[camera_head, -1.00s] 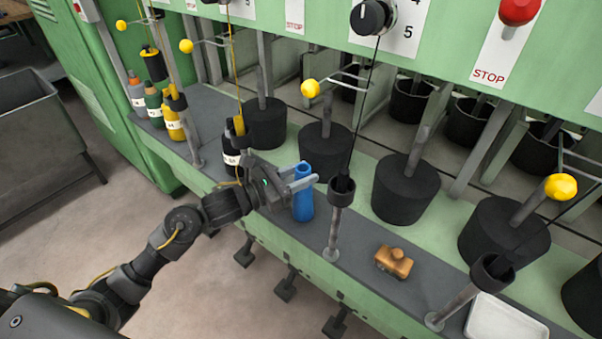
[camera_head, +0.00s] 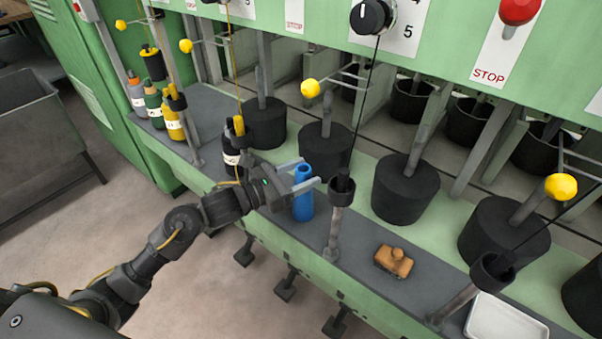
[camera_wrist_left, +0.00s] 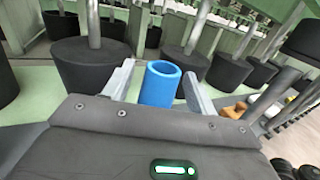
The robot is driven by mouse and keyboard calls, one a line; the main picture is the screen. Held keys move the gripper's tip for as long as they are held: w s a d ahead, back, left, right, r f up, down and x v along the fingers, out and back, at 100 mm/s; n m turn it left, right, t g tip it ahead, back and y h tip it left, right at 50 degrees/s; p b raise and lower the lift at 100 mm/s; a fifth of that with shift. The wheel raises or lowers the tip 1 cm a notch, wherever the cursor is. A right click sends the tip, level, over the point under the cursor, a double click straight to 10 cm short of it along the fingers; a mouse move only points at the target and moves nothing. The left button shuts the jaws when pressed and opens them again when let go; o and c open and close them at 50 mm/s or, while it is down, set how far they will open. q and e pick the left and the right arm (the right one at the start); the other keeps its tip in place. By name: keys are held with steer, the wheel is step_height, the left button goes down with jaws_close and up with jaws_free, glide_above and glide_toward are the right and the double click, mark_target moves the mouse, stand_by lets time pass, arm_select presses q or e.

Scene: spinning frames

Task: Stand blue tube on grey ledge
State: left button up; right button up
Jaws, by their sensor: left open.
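The blue tube (camera_head: 303,200) stands upright on the grey ledge (camera_head: 285,228), near the ledge's front edge. In the left wrist view the tube (camera_wrist_left: 160,84) shows its open top end. My left gripper (camera_head: 305,174) is open, with its two fingers on either side of the tube's upper part. In the left wrist view the fingers (camera_wrist_left: 158,82) show gaps to the tube, narrower on the right. The tube's lower part is hidden there by my gripper body. My right gripper is not in view.
A thin post with a black cup (camera_head: 340,192) stands just right of the tube. Black weights (camera_head: 404,190) line the back. An orange-brown object (camera_head: 393,261) and a white tray (camera_head: 504,320) are to the right. Several bottles (camera_head: 172,122) stand at the far left.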

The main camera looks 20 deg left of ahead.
arm_select(q)
steer(key=b+v, duration=0.1)
steer(key=v, duration=1.1)
steer(key=shift+b, duration=0.4)
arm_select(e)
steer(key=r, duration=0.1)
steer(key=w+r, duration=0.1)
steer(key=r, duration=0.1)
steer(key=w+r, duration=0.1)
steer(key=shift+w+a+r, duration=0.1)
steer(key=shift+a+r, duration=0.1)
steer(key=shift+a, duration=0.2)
arm_select(q)
steer(key=shift+f, duration=0.15)
steer(key=a+f+n+y, duration=0.2)
steer(key=f+n+y, duration=0.1)
steer(key=f+n, duration=0.5)
steer(key=s+a+f+n+g+y, duration=0.15)
steer(key=f+n+y, duration=0.25)
steer(key=f+n, duration=0.45)
steer(key=a+f+n+y, duration=0.2)
steer(key=f+n+y, duration=0.1)
steer(key=f+n, duration=0.5)
steer(key=s+d+f+n+g+y, duration=0.2)
steer(key=s+f+n+g, duration=0.7)
steer(key=s+f+n, duration=0.9)
steer(key=shift+s+d+f, duration=0.4)
steer(key=shift+s+d, duration=0.25)
steer(key=shift+d, duration=0.55)
